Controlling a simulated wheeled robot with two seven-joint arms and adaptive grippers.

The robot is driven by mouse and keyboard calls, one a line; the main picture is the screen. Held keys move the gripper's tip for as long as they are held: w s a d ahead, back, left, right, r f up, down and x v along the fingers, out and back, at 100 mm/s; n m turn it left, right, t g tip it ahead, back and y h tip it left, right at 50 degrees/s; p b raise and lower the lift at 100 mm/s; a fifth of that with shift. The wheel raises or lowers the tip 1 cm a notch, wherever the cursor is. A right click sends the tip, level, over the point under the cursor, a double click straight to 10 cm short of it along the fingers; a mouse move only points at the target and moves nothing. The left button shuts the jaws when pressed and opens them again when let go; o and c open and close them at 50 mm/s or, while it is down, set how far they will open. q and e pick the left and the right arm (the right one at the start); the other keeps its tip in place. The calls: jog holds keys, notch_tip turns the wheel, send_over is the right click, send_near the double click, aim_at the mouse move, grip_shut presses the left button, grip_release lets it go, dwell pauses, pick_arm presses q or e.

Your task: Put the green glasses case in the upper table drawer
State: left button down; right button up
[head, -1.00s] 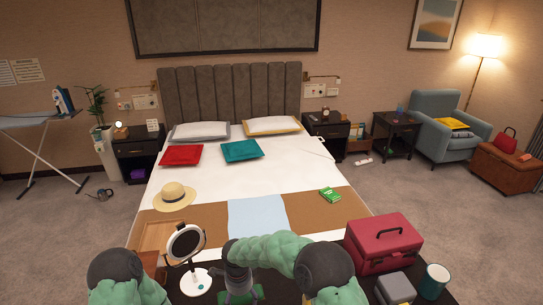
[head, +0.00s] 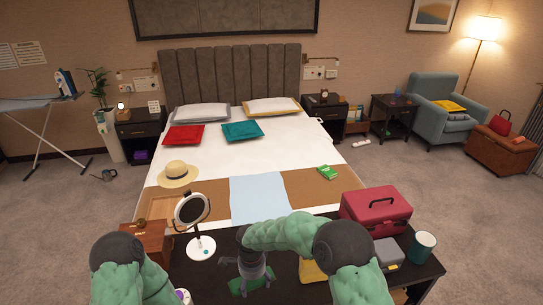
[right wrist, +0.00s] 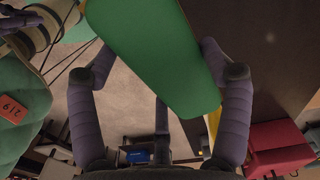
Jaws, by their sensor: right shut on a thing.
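The green glasses case (head: 238,286) shows low in the head view, partly covered by my right gripper (head: 254,280). In the right wrist view the case (right wrist: 155,50) is a long green shape running between the two fingers of my right gripper (right wrist: 158,55), which is shut on it. Its far end is cut off by the top of that picture. The dark table (head: 290,288) lies at the bottom of the head view. No drawer shows in either view. Only my left arm shows at the lower left, and its gripper is out of view.
On the table are a round mirror (head: 202,247), a wooden box (head: 148,240), a red case (head: 375,213), a grey box (head: 386,254), a yellow item (head: 313,270) and a teal mug (head: 422,246). The bed (head: 270,160) stands beyond the table.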

jog(key=s+d+r+n, duration=0.1)
jog(key=s+d+n, duration=0.2)
jog(key=d, duration=0.9)
jog(key=s+d+r+n, duration=0.2)
jog(key=s+d+n, duration=0.2)
jog(key=d+n, duration=0.6)
jog(key=shift+d+r, duration=0.25)
jog(key=shift+d, duration=0.85)
jog(key=shift+w, duration=0.1)
notch_tip(320, 180, down, 4)
jog(key=b, duration=0.4)
jog(key=shift+f, duration=0.15)
